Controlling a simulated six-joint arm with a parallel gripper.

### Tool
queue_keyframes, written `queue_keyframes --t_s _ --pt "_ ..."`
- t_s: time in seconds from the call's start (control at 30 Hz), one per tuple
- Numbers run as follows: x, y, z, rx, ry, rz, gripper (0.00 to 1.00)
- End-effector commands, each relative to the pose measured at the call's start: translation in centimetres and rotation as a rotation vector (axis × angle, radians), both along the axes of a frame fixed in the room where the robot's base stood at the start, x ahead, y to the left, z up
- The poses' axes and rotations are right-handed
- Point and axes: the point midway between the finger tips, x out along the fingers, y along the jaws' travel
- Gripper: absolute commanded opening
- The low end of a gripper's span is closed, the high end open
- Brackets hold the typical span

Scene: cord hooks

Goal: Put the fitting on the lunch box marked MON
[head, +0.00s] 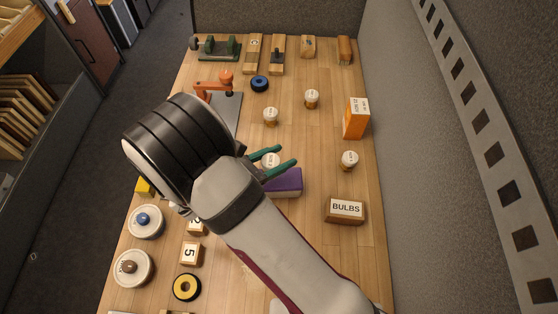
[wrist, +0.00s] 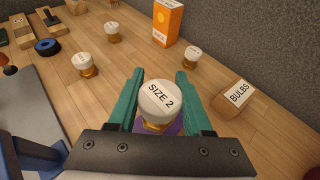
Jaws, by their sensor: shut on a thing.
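My gripper (head: 286,156) is shut on a small jar with a white lid (head: 270,159) over an amber body. The wrist view shows this jar (wrist: 159,100) between the green fingers, its lid reading SIZE 2. A purple box (head: 286,183) lies close by, partly hidden behind my arm. Some purple (wrist: 175,128) also shows below and behind the held jar in the wrist view. I cannot tell whether the jar touches it. I can read no MON mark on any thing in view.
Similar jars stand at the back (head: 270,115), (head: 311,98) and at the right (head: 349,159). An orange carton (head: 356,118) and a BULBS box (head: 346,209) stand along the right side. Lidded pots (head: 146,222) and numbered blocks (head: 190,252) fill the front left. Bare wood shows between them.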

Motion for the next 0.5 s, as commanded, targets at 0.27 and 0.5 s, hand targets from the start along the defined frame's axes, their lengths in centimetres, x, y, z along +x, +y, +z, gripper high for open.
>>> queue_keyframes --t_s 0.27,0.5 --pt "0.0 0.0 -3.4 -0.001 0.001 -0.001 0.00" --pt "0.0 0.0 -3.6 -0.002 0.002 0.000 0.00"
